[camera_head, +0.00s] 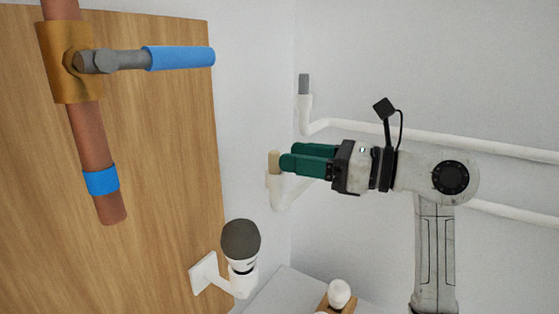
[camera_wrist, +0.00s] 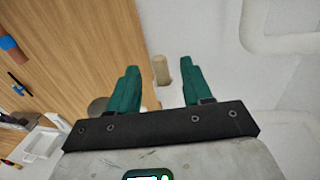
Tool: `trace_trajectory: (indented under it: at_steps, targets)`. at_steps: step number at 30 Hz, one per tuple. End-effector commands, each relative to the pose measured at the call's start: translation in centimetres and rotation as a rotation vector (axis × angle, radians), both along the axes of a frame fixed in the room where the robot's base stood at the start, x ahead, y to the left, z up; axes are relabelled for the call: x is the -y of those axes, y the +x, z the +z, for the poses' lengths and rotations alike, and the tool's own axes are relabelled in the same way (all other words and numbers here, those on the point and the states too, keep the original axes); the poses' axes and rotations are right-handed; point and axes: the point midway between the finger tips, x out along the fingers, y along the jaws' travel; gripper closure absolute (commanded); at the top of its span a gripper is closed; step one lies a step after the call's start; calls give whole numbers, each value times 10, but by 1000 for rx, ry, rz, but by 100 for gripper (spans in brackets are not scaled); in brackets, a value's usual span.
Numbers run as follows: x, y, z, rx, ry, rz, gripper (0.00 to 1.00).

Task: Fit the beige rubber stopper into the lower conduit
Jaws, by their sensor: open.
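The beige rubber stopper (camera_head: 274,161) stands upright at the mouth of the lower conduit (camera_head: 278,196), a white pipe whose end turns upward near the corner. How deep it sits cannot be told. My gripper (camera_head: 287,158) has green fingers and points left, its tips right by the stopper. In the wrist view the gripper (camera_wrist: 160,80) is open, and the stopper (camera_wrist: 161,68) shows in the gap between the fingertips with space on both sides. No contact is visible. The fingers hide part of the lower conduit in the head view.
An upper white conduit (camera_head: 430,139) with a grey plug (camera_head: 304,84) runs along the wall above my gripper. A wooden panel (camera_head: 150,150) at left carries a copper pipe (camera_head: 92,145) with a blue-handled valve (camera_head: 180,57). A dark-capped white fitting (camera_head: 240,240) juts out below.

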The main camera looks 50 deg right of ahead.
Motion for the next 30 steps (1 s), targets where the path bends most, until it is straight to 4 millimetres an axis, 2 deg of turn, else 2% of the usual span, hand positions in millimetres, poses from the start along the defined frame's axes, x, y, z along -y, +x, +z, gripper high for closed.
trace_trajectory:
  at_steps: [1, 6, 12, 30]
  targets:
    - [5, -11, -3, 2, -2, -5, 50]
    - [17, -41, -2, 1, -2, -3, 50]
    - [25, -61, -1, 1, -2, -2, 50]
    - [26, -66, 0, 0, -1, 0, 50]
